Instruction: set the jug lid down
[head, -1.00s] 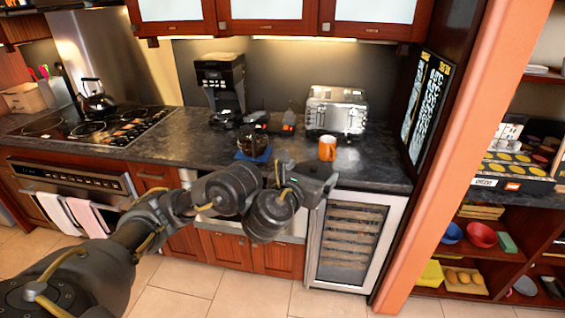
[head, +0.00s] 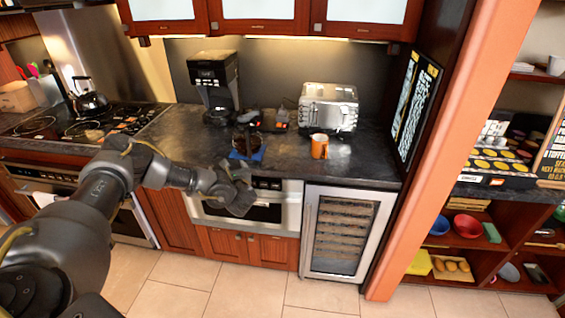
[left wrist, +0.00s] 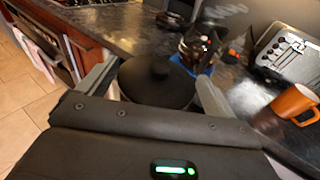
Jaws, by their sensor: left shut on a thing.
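The jug lid (left wrist: 157,80) is a round black disc with a knob on top. In the left wrist view it sits between the two fingers of my left gripper (left wrist: 152,88), which is shut on it. The glass jug (left wrist: 200,42) stands beyond the lid, apart from it in that view. In the head view the jug (head: 247,142) stands on a blue mat (head: 246,155) on the counter. My left gripper (head: 238,172) is at the counter's front edge, just in front of the jug. The lid cannot be made out clearly there. My right gripper is not in view.
An orange mug (head: 319,146) and a silver toaster (head: 329,108) stand to the right of the jug. A black coffee maker (head: 214,82) stands behind it on the left. The dark counter (head: 368,163) has free room right of the mug and left of the jug.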

